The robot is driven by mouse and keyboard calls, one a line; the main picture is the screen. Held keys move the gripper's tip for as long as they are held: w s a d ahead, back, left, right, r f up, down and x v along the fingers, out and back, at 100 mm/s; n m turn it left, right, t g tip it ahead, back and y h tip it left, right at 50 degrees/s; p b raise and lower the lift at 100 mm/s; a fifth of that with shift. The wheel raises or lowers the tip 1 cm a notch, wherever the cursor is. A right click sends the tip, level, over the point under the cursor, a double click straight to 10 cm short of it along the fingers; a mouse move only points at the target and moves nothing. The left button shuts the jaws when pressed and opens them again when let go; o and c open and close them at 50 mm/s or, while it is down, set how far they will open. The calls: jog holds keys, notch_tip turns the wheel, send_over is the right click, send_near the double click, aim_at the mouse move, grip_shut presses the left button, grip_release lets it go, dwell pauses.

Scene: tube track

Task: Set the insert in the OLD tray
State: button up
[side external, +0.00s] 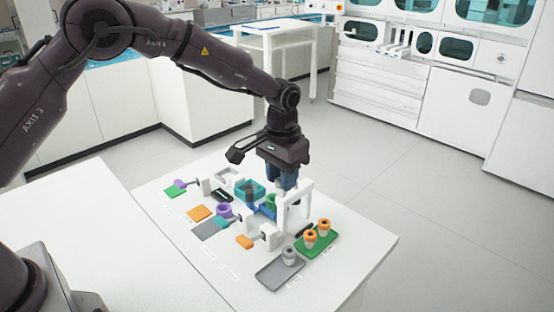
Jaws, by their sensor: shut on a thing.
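My gripper (277,192) points down over the middle of the table, behind a white upright frame (299,198). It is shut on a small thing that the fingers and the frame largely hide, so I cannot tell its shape. Blue and green parts show right by the fingertips. A grey tray (272,278) lies at the front right with one grey-white cup-like insert (290,256) in it. Beside it a green tray (328,238) holds two orange-topped cup-like inserts (310,238). The labels by the trays are too small to read, so I cannot tell which is OLD.
A teal square holder (251,189), a purple ring (224,210), an orange plate (199,212), a grey plate (208,229) and white brackets (268,237) crowd the table's middle. The white table (350,255) is bare toward its right corner.

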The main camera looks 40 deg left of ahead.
jog(key=s+d, duration=0.6)
jog(key=s, duration=0.3)
jog(key=shift+w+f, duration=0.1)
jog(key=shift+f, duration=6.3)
jog(key=shift+f, duration=0.1)
jog(key=o, duration=0.8)
notch_tip(320, 180, up, 13)
